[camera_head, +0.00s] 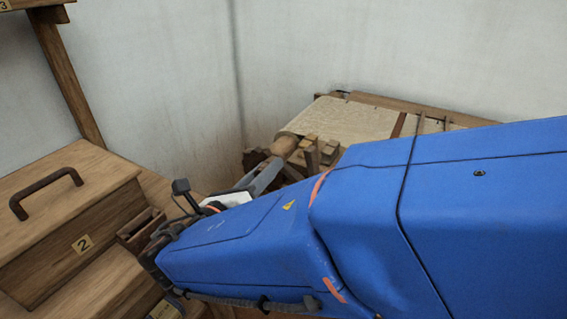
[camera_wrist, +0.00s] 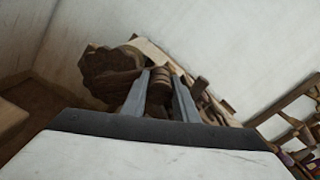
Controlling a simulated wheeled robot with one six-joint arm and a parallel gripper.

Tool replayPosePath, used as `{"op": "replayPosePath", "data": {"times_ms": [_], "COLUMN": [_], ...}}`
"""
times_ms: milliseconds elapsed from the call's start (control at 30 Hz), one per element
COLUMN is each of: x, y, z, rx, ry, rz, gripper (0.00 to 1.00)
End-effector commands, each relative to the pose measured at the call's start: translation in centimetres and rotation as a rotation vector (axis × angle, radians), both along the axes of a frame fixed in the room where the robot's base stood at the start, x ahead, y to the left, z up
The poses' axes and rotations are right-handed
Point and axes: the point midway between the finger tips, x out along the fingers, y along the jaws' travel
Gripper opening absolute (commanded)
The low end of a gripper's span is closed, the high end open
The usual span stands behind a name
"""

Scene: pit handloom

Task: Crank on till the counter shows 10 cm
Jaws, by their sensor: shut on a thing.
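The loom (camera_head: 345,118), with pale cloth at its top, stands in the corner beyond my arm. My gripper (camera_head: 277,163) reaches to its near left end, where a rounded wooden piece (camera_head: 285,145) shows by the fingertips. In the wrist view my gripper (camera_wrist: 164,76) has its two grey fingers on either side of a ridged brown wooden grip (camera_wrist: 159,88), and is shut on it. A round, dark wooden part (camera_wrist: 108,70) sits just left of the fingers. My blue arm hides much of the loom in the head view. I cannot make out a counter or its reading.
A wooden step box marked 2 (camera_head: 84,244) with a dark handle (camera_head: 46,193) stands at the left. A small open wooden box (camera_head: 140,230) is beside it. Pale walls close in behind the loom. A wooden rack (camera_wrist: 294,125) shows at right in the wrist view.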

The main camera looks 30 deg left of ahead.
Motion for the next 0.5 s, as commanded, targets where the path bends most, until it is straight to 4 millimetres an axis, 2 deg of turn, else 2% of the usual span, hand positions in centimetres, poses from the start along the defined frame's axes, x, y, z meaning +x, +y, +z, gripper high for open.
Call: {"op": "replayPosePath", "data": {"times_ms": [233, 267, 300, 333, 500], "x": [-0.06, -0.06, -0.06, -0.06, -0.04], "y": [0.06, 0.06, 0.06, 0.06, 0.04], "z": [0.02, 0.02, 0.02, 0.01, 0.0], "rx": [0.001, 0.001, 0.001, 0.001, 0.001], "ry": [0.0, 0.0, 0.0, 0.0, 0.0], "rz": [0.001, 0.001, 0.001, 0.001, 0.001], "gripper": [0.0, 0.31, 0.41, 0.45, 0.45]}}
